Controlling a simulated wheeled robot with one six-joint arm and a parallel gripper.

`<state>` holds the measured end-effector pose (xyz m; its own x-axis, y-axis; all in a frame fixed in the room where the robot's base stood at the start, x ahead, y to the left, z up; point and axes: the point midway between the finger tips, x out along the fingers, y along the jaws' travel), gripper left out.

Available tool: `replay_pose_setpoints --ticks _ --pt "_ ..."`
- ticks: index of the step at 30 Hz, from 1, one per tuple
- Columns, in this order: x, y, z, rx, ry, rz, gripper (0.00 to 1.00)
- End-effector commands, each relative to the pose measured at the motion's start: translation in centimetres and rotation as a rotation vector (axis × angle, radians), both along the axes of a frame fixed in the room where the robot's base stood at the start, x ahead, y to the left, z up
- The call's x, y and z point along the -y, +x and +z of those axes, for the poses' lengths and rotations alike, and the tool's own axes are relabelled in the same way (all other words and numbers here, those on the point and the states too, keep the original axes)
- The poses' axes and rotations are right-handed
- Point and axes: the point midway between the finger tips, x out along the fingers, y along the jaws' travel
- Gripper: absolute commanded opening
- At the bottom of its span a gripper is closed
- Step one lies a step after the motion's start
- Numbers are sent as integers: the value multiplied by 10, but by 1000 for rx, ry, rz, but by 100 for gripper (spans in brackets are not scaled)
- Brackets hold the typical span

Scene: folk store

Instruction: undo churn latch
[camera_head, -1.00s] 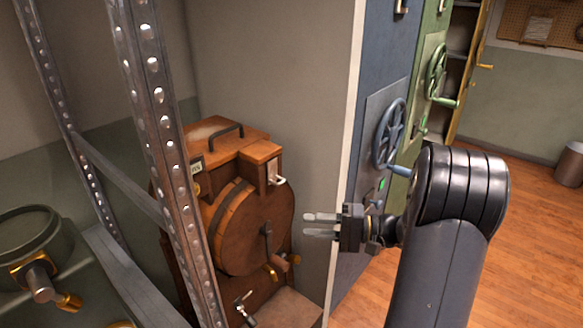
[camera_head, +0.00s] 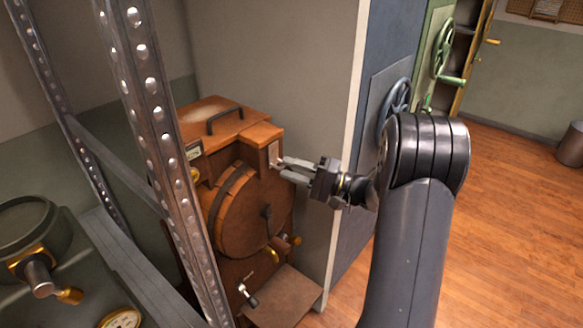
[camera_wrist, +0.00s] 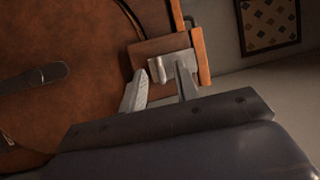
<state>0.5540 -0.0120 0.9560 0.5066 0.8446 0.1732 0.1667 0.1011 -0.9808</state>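The churn (camera_head: 237,222) is a brown wooden drum on its stand, left of centre in the head view. Its latch (camera_head: 274,151) is a small pale metal plate on the upper right wooden block. In the wrist view the latch (camera_wrist: 157,70) shows a short rounded lever in front of a metal plate. My gripper (camera_head: 283,170) is at the latch, pointing left. In the wrist view my gripper (camera_wrist: 160,86) has its two fingers apart, with the lever between the tips. Whether either finger touches it I cannot tell.
A perforated metal post (camera_head: 165,140) stands left of the churn. A lid with a dark handle (camera_head: 225,118) tops the churn. A crank (camera_head: 268,228) sits on the drum's front. A blue cabinet (camera_head: 352,200) stands behind my arm. Wooden floor (camera_head: 500,240) is open at right.

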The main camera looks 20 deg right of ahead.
Motion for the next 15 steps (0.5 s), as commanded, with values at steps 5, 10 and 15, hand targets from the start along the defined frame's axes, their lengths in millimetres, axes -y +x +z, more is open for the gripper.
replay_pose_setpoints --ticks 5,10,15 --pt "-4 2 1 0 0 0 30" --pt "-4 2 1 0 0 0 30" --pt "-4 2 1 0 0 0 16"
